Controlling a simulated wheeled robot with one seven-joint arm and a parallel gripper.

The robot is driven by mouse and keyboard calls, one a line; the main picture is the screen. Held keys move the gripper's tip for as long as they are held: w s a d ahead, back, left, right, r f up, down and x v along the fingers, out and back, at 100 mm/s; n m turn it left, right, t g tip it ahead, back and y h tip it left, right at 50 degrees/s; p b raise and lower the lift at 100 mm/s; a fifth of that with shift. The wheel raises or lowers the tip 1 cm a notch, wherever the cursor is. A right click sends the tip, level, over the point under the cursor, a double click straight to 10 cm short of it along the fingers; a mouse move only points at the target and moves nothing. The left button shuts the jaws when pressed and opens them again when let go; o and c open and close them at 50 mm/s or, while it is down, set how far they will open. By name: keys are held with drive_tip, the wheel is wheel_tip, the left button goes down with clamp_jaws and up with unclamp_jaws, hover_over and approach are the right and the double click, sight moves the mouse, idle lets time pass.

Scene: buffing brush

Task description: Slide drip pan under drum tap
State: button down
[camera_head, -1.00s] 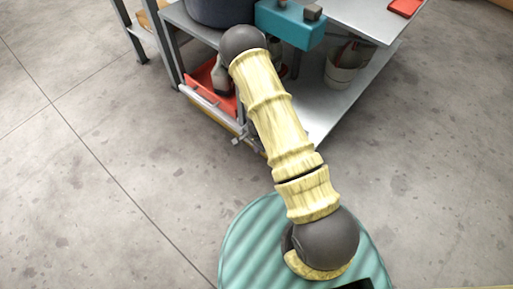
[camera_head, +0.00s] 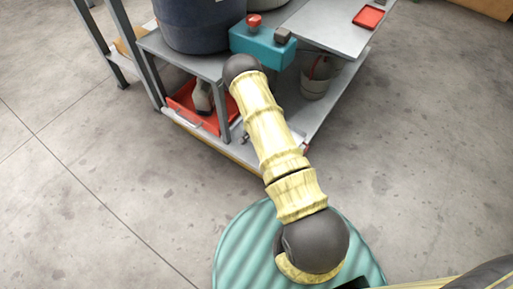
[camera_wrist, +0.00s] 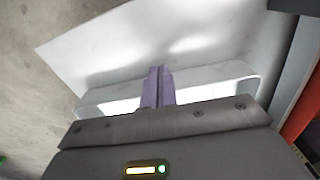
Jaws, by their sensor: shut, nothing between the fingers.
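The red drip pan (camera_head: 180,107) lies on the lower shelf, at its front left corner, with a pale handle (camera_head: 188,123) at its front side. The dark blue drum (camera_head: 200,28) stands above on the upper shelf; I cannot make out its tap. In the head view my gripper is hidden behind my arm or too small to make out. In the wrist view the purple fingers of my gripper (camera_wrist: 157,80) are shut and empty. A pale grey bar-like shape passes behind them; I cannot tell if it is the pan's handle. A red-orange surface shows at the right edge.
A teal box (camera_head: 262,45) sits at the upper shelf's front edge, right of the drum. A white bucket (camera_head: 316,80) stands on the lower shelf. A small red tray (camera_head: 369,17) lies on the tabletop. Grey table legs frame the pan. The concrete floor in front is clear.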

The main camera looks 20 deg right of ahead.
drive_tip(key=shift+a, duration=0.1)
drive_tip(key=a, duration=0.1)
drive_tip(key=s+a+p, duration=0.1)
drive_tip(key=s+a, duration=0.1)
drive_tip(key=shift+s+a+r+p, duration=0.15)
drive_tip(key=shift+a+r+p, duration=0.15)
drive_tip(key=shift+p, duration=0.1)
wheel_tip(320, 180, up, 9)
drive_tip(key=p, duration=0.4)
drive_tip(key=shift+d+r, duration=0.15)
drive_tip(key=shift+d, duration=0.1)
drive_tip(key=shift+r, duration=0.1)
